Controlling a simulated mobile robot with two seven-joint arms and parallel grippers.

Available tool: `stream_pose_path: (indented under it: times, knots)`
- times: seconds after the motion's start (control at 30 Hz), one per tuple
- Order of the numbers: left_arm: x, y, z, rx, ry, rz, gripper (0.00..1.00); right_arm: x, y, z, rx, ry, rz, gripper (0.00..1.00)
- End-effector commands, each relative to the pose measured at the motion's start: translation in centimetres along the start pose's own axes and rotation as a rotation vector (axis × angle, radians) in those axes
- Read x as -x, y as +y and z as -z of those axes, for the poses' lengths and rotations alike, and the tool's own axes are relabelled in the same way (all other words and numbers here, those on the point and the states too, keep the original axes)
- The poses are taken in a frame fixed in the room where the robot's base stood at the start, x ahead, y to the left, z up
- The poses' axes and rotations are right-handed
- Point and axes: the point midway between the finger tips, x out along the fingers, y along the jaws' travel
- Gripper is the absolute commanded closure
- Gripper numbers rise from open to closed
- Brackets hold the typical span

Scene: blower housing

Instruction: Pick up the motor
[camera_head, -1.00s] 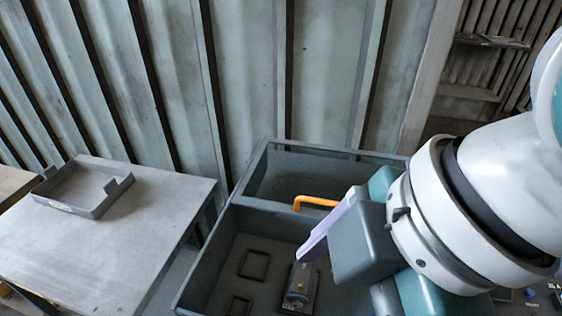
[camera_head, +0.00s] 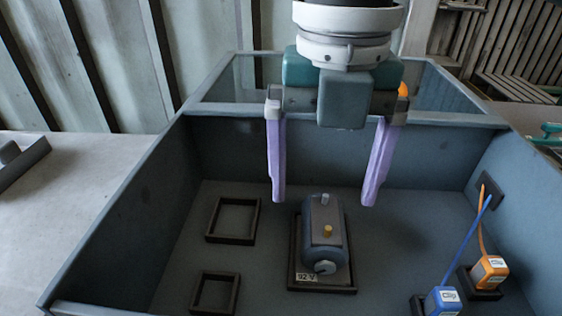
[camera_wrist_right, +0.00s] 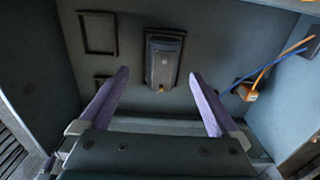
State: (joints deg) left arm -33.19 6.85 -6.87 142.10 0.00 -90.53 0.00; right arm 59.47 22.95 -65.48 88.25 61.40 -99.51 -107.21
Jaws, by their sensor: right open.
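The motor (camera_head: 325,236) is a dark grey rounded block with a yellow and a pale stud on top and a light round piece on its front. It lies in a dark square frame labelled "92 V" on the floor of a grey box. My right gripper (camera_head: 322,198) is open, its two lilac fingers pointing down above and behind the motor, with nothing between them. In the right wrist view the motor (camera_wrist_right: 163,60) shows beyond the fingertips of the open gripper (camera_wrist_right: 160,80), roughly midway between them and apart from both. My left gripper is not in view.
Empty dark frames (camera_head: 206,221) stand left of the motor. To the right are a blue connector (camera_head: 442,301) and an orange connector (camera_head: 488,271) with cables. The box's grey walls (camera_head: 120,215) surround the area. A grey table (camera_head: 75,185) stands at the left.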

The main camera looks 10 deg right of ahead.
Motion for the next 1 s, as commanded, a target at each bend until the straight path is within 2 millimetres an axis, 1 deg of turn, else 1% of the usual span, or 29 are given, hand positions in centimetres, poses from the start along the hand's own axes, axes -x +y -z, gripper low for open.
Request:
stream_pose_path:
  times: [0.03, 0.17, 0.4, 0.47, 0.57, 0.77, 1.0]
  knots:
    - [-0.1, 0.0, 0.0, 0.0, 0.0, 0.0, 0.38, -0.7, 0.0, 0.1, 0.0, 0.002, 0.001, 0.03]
    - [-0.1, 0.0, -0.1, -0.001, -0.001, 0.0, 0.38, -1.7, -0.1, 0.1, 0.0, 0.001, 0.0, 0.03]
    - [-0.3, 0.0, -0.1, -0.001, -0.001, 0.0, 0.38, -5.4, -0.6, 0.6, -0.001, 0.001, 0.0, 0.03]
    - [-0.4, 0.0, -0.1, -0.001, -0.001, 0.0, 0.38, -6.0, -0.5, 0.6, -0.002, 0.0, -0.001, 0.03]
    - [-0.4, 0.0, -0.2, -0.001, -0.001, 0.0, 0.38, -6.5, -0.5, 0.6, -0.001, -0.002, 0.0, 0.03]
    - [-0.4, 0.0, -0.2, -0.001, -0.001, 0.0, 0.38, -6.5, -0.5, 0.5, 0.0, -0.003, -0.001, 0.03]
    - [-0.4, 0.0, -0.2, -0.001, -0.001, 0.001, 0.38, -6.5, -0.5, 0.5, 0.0, -0.003, -0.002, 0.3]
